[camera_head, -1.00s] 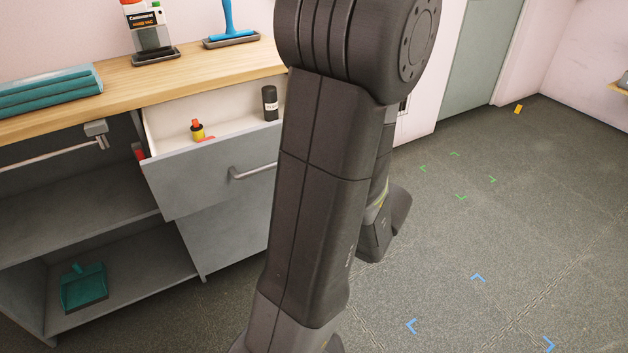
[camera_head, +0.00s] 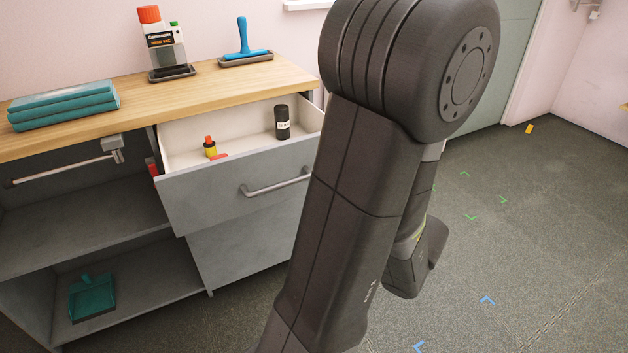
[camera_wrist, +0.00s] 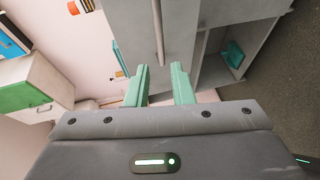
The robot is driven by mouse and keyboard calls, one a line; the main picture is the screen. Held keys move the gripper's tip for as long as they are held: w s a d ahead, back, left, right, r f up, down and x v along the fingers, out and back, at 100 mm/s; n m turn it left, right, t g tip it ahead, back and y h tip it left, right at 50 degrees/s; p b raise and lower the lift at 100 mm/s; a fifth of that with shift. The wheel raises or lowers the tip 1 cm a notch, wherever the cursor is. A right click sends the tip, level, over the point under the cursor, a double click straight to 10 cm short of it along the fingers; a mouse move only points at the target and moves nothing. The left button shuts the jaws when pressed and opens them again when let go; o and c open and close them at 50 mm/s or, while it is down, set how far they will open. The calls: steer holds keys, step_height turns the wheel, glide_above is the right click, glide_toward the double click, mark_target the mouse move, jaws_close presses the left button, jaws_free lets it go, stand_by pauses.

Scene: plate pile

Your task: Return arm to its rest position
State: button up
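My arm (camera_head: 365,200), dark grey, stands folded across the middle of the head view, in front of the cabinet's right side. My gripper's fingers are not visible in the head view. In the wrist view my gripper (camera_wrist: 164,78) has two green fingers apart with a gap between them. Nothing is held between them. The grey cabinet front and its bar handle (camera_wrist: 158,35) show beyond the fingertips.
The drawer (camera_head: 235,190) is open, with a black bottle (camera_head: 282,122) and a yellow-red bottle (camera_head: 209,148) inside. Teal cloths (camera_head: 65,105), a cleaner bottle (camera_head: 160,42) and a blue-handled tool (camera_head: 246,50) are on the counter. A teal dustpan (camera_head: 92,298) lies low. Floor at right is open.

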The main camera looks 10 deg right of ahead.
mark_target(280, 187)
steer(key=shift+b+x, duration=1.1)
steer(key=shift+x, duration=4.9)
steer(key=shift+s+d, duration=0.1)
steer(key=shift+p+v, duration=1.15)
steer(key=shift+v, duration=4.7)
steer(key=shift+b+x, duration=1.3)
steer(key=shift+x, duration=5.8)
steer(key=shift+r, duration=0.1)
